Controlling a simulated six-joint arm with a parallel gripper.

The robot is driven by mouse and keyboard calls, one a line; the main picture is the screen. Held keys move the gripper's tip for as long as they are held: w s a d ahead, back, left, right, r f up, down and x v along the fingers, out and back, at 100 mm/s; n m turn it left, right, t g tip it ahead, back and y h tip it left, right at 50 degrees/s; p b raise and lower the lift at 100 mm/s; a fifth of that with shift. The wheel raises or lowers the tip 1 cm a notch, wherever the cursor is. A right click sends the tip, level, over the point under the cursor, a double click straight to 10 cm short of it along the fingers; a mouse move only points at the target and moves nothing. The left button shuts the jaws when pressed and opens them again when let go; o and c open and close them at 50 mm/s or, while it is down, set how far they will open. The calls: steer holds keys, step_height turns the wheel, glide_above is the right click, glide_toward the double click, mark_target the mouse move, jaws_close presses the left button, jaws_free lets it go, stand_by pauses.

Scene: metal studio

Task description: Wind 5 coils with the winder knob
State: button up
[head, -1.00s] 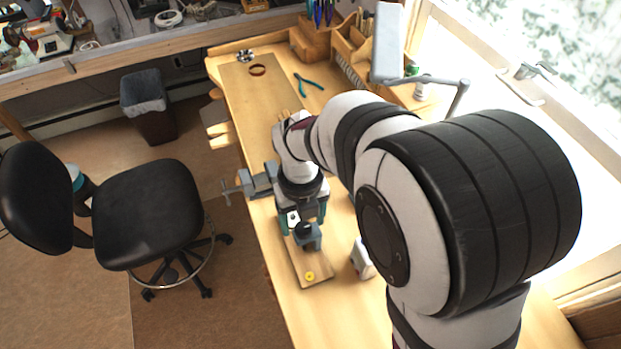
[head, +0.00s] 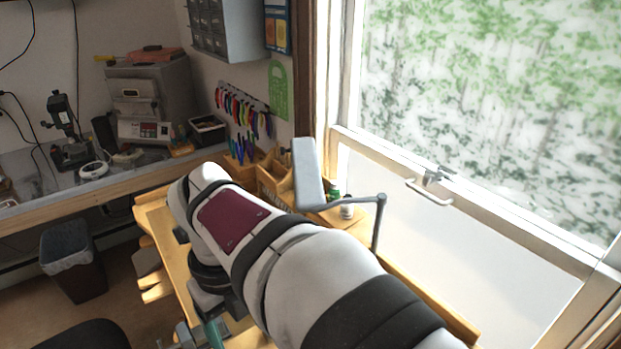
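The winder and its knob are not visible in the head view now; they are outside the frame or behind my arm. My arm fills the lower middle. Only a teal piece of my gripper (head: 213,334) shows at the bottom edge, below the dark wrist. Its fingertips are cut off, so I cannot see whether it is open, shut or touching anything.
The wooden bench (head: 156,222) runs under my arm, with a grey metal vise (head: 185,336) at its left edge. A lamp (head: 309,175) and small bottles (head: 347,208) stand at the back right near the window. A bin (head: 73,262) is on the floor at left.

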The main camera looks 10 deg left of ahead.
step_height(320, 180, down, 16)
steer(key=m, duration=2.3)
steer(key=shift+m, duration=0.3)
steer(key=shift+r, duration=0.1)
jaws_close()
